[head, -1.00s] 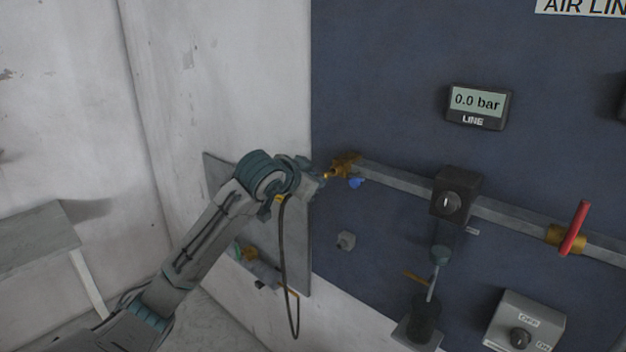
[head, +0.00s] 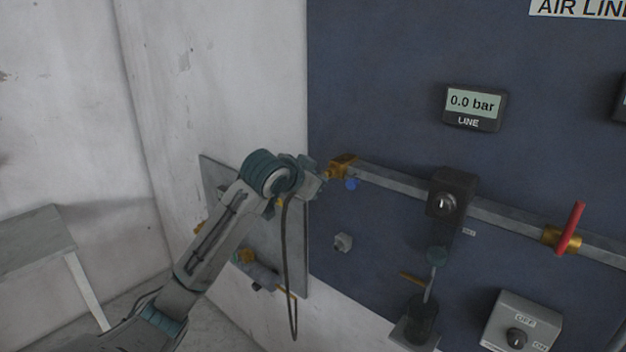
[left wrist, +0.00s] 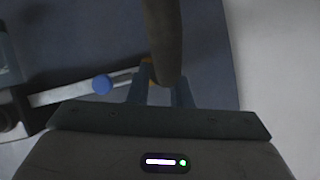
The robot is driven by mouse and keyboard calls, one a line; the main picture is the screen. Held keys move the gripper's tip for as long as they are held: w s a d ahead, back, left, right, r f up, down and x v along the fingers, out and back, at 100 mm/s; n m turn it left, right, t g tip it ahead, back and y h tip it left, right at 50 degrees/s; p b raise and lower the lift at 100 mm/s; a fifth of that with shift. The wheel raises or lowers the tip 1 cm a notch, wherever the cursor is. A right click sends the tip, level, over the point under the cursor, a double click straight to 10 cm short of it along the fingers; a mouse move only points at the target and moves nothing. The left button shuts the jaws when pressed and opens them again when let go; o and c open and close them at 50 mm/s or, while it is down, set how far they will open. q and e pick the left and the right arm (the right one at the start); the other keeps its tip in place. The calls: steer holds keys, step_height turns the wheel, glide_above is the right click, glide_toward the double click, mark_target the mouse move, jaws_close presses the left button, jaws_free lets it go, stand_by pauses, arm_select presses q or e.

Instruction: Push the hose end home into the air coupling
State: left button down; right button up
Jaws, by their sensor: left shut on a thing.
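My left gripper (head: 318,176) is at the left end of the pipe, right by the brass air coupling (head: 342,167). In the left wrist view my left gripper (left wrist: 160,92) is shut on the dark hose (left wrist: 165,35), which runs up between the fingers. The hose (head: 289,260) also hangs in a long loop below the wrist in the head view. The brass coupling (left wrist: 147,70) shows partly behind the hose and fingers. The hose tip is hidden, so I cannot tell how deep it sits. My right gripper is not in view.
A blue knob (head: 351,184) is just below the coupling. The line display (head: 473,107) reads 0.0 bar. A black regulator (head: 451,193) and a red-handled valve (head: 571,230) are further right along the pipe. A grey switch box (head: 523,322) is low on the right.

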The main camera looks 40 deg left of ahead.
arm_select(q)
steer(key=shift+w+r, duration=0.1)
steer(key=shift+w, duration=0.35)
steer(key=c, duration=1.2)
jaws_free()
steer(key=shift+w+d, duration=0.1)
steer(key=shift+w, duration=0.1)
steer(key=shift+c, duration=0.2)
steer(key=shift+s, duration=0.1)
steer(key=shift+s, duration=0.2)
steer(key=b+v, duration=0.5)
steer(key=v, duration=0.5)
